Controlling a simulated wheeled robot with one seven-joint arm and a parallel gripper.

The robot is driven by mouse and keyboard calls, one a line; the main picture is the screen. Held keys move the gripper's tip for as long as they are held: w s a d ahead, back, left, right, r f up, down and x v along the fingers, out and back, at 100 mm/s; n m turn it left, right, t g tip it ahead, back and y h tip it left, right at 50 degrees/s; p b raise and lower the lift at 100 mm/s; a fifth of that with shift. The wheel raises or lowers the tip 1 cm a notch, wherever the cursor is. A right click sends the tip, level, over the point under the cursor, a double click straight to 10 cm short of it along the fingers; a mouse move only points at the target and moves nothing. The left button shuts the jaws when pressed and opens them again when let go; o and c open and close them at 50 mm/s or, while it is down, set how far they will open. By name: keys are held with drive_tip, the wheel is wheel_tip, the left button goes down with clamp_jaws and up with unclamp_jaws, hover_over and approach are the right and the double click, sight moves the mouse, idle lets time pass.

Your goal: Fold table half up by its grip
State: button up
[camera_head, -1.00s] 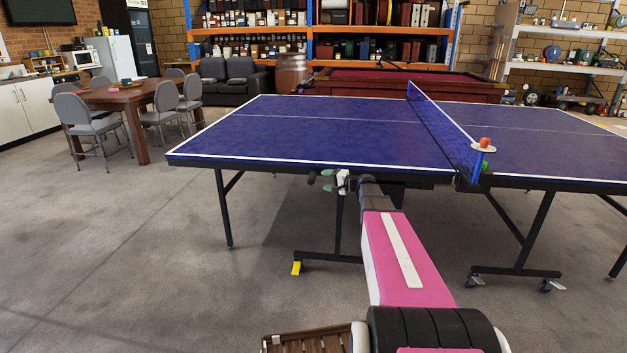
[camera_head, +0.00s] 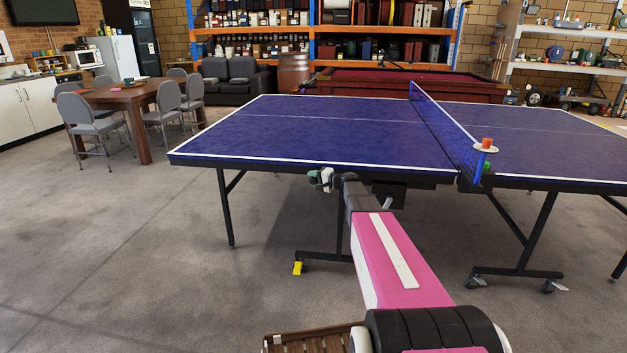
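The blue table tennis table (camera_head: 320,130) stands with both halves level. The near-left half has white edge lines and black legs. Its net (camera_head: 445,122) runs across the middle. My pink arm reaches forward to the front edge of the left half. My gripper (camera_head: 314,178) is at or just below that edge, pointing left, and looks small and dark. I cannot make out its fingers clearly or whether they hold anything. The grip on the table half is not distinguishable; the underside of the edge is partly hidden by my arm.
A wooden table (camera_head: 120,97) with grey chairs is at the back left. The floor at left is clear.

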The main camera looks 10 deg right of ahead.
clamp_jaws()
drive_tip(key=shift+r, duration=0.45)
drive_tip(key=shift+m+t+y, duration=0.4)
drive_tip(key=shift+t+y, duration=0.2)
drive_tip(key=shift+y, duration=0.1)
drive_tip(key=r, duration=0.6)
drive_tip(key=d+r, duration=0.1)
drive_tip(key=r, duration=0.2)
drive_tip(key=shift+s+d+r, duration=0.1)
drive_tip(key=shift+s+r, duration=0.1)
drive_tip(key=s+d+r+m+t+y, duration=0.1)
drive_tip(key=s+d+r+t, duration=0.1)
drive_tip(key=d+r, duration=0.65)
drive_tip(key=s+d+r+m+t+y, duration=0.15)
drive_tip(key=d+r, duration=0.35)
drive_tip(key=r, duration=0.7)
drive_tip(key=s+d+r+m+t+y, duration=0.1)
drive_tip(key=s+d+r+m+t, duration=0.15)
drive_tip(key=d+r, duration=0.55)
drive_tip(key=s+d+r, duration=0.3)
drive_tip(key=d+r, duration=0.1)
drive_tip(key=d, duration=0.4)
drive_tip(key=s+d+r+t, duration=0.1)
drive_tip(key=s+d+r, duration=0.2)
drive_tip(key=d, duration=0.5)
drive_tip(key=s+d+r+t, duration=0.1)
drive_tip(key=s+d+r, duration=0.2)
drive_tip(key=d, duration=0.6)
drive_tip(key=shift+r+m, duration=0.4)
drive_tip(key=shift+r, duration=0.45)
